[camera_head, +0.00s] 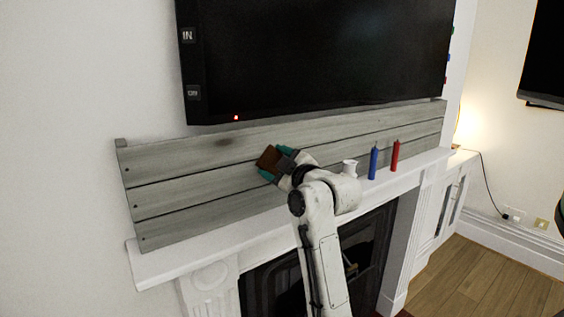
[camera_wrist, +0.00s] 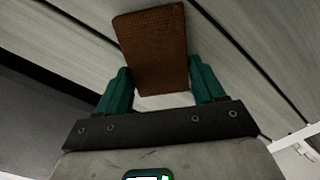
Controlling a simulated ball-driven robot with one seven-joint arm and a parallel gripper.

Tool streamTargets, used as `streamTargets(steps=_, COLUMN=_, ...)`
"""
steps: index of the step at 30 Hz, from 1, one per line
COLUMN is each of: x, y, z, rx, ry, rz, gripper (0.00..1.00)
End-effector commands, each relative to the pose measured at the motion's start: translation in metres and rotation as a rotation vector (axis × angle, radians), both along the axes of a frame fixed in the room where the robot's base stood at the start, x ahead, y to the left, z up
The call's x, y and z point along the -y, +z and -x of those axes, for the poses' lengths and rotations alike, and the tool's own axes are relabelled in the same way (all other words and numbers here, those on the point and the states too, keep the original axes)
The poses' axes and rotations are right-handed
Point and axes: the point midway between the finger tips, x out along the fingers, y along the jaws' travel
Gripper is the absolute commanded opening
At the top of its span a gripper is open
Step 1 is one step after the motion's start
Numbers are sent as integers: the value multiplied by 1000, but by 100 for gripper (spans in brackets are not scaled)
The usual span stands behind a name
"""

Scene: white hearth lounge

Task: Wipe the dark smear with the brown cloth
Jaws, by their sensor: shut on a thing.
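A brown cloth (camera_head: 268,156), folded into a block, is held between the teal fingers of my gripper (camera_head: 275,165). The wrist view shows the cloth (camera_wrist: 152,45) between the two fingers of my gripper (camera_wrist: 160,85), standing out beyond their tips. The gripper is shut on it. The dark smear (camera_head: 224,142) is a small faint patch on the top plank of the grey wooden panel (camera_head: 180,160), up and left of the cloth. The cloth is in front of the panel; I cannot tell whether it touches. The smear cannot be made out in the wrist view.
A white mantel shelf (camera_head: 190,257) runs below the panel. A white jug (camera_head: 349,168), a blue bottle-like object (camera_head: 373,163) and a red one (camera_head: 395,156) stand on it, right of my gripper. A large black screen (camera_head: 320,55) hangs above the panel. The shelf's left part is clear.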

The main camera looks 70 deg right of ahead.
Motion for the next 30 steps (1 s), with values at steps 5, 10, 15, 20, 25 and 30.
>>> streamTargets(steps=5, x=-6, y=-1, z=-5, rx=-1, ry=7, rz=-1, gripper=37)
streamTargets(steps=10, x=-6, y=-1, z=-6, rx=-2, ry=8, rz=-1, gripper=37)
streamTargets(steps=15, x=-9, y=-1, z=-1, rx=-1, ry=8, rz=-2, gripper=37)
streamTargets(steps=20, x=-16, y=0, z=12, rx=-1, ry=6, rz=-2, gripper=37)
streamTargets(steps=25, x=-23, y=0, z=26, rx=-1, ry=4, rz=0, gripper=37)
streamTargets(steps=30, x=-31, y=0, z=39, rx=-1, ry=4, rz=0, gripper=37)
